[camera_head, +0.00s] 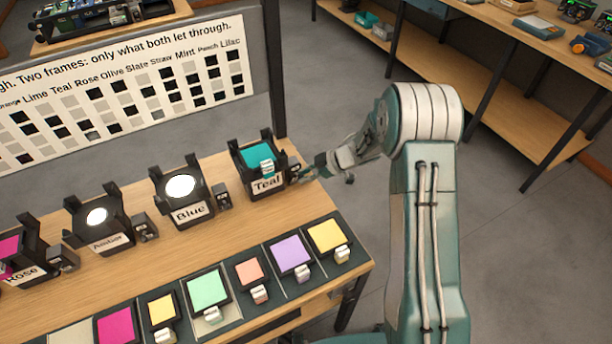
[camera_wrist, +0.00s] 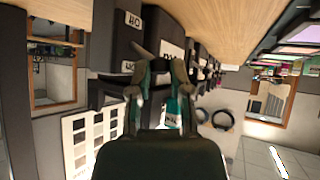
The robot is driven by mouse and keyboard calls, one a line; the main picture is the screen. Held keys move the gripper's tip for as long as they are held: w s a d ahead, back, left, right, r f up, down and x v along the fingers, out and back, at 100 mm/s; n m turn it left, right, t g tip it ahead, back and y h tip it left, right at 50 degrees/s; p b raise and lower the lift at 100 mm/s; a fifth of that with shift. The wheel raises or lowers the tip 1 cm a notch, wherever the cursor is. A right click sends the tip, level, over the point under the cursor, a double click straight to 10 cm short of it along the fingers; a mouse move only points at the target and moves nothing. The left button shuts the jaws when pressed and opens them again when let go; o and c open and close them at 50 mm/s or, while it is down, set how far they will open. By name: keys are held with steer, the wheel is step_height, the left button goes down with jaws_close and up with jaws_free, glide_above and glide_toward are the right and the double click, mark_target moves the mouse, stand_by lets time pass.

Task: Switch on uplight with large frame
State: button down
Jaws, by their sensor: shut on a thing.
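The Teal uplight (camera_head: 267,184) stands at the right end of the bench. It is a dark housing holding a teal gel frame (camera_head: 257,153) with a pale tab; I see no white glow in it. Its small dark switch box (camera_head: 294,171) sits on its right side. My gripper (camera_head: 309,172) is at this box, its fingers closed together on what looks like the switch. In the wrist view, my gripper (camera_wrist: 161,52) reaches to dark boxes with ON labels (camera_wrist: 131,44); the fingers hide the exact contact.
The Blue (camera_head: 190,213) and Amber (camera_head: 107,243) uplights glow white; Rose (camera_head: 22,275) holds a pink frame. A rack of coloured frames (camera_head: 207,287) lines the bench front. A chart board (camera_head: 120,90) stands behind. Floor right of the bench is clear.

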steer(key=shift+w+a, duration=0.1)
steer(key=c, duration=0.6)
jaws_free()
steer(key=shift+o, duration=0.2)
steer(key=shift+a, duration=0.1)
steer(key=v, duration=1.2)
steer(key=shift+w, duration=0.1)
